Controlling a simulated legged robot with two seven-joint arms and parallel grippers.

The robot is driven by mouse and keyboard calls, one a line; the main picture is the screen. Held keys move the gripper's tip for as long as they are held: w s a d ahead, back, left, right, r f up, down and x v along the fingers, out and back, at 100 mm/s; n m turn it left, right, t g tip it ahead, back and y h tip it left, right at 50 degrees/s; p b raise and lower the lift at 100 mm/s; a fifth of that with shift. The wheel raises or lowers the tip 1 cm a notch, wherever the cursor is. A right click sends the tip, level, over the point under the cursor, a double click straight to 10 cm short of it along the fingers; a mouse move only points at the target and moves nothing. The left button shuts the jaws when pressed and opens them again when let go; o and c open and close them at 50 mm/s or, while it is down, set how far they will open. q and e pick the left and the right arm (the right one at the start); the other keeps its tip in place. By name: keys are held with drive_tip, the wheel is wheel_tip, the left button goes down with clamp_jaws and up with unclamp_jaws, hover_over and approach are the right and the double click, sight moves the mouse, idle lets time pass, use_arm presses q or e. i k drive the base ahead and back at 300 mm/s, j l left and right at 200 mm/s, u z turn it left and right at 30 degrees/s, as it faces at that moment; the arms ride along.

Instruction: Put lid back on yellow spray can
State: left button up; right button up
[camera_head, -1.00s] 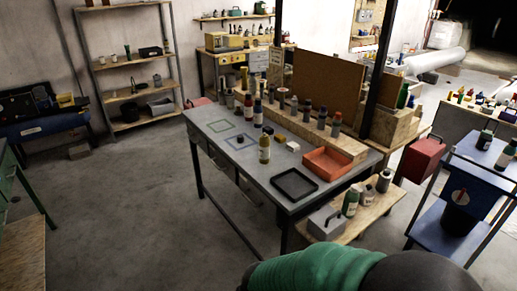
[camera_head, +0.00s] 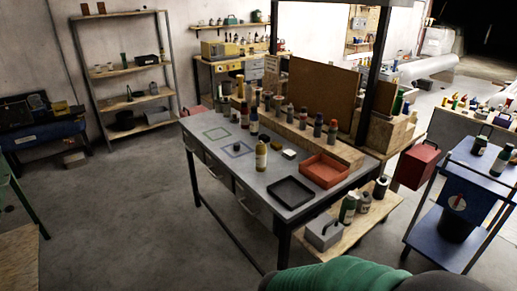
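A yellow spray can (camera_head: 261,157) with a pale label stands upright on the grey workbench (camera_head: 222,168), right of the middle. A small dark piece (camera_head: 237,147), which may be the lid, lies left of the can in the blue outlined square; it is too small to be sure. Another yellowish can (camera_head: 240,86) stands on the wooden ledge at the back of the bench. Neither of my grippers is in view.
A black tray (camera_head: 313,199) and a red-orange tray (camera_head: 346,172) lie on the bench's right part. Several cans and bottles line the back ledge (camera_head: 290,125). A blue cart (camera_head: 434,215) stands at right. The floor (camera_head: 130,220) left of the bench is clear.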

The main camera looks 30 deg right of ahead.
sight(261, 148)
drive_tip(key=i+z, duration=0.4)
drive_tip(key=i+j+z, duration=0.1)
drive_tip(key=i+z, duration=0.35)
drive_tip(key=i+j+z, duration=0.1)
drive_tip(key=i+j, duration=0.25)
drive_tip(key=i, duration=0.3)
drive_tip(key=i+j, duration=0.4)
drive_tip(key=i, duration=0.25)
drive_tip(key=i+j+z, duration=0.15)
drive_tip(key=i+j, duration=0.2)
drive_tip(key=i, duration=0.3)
drive_tip(key=i+j, duration=0.5)
drive_tip(key=i+l+z, duration=0.05)
drive_tip(key=i, duration=0.05)
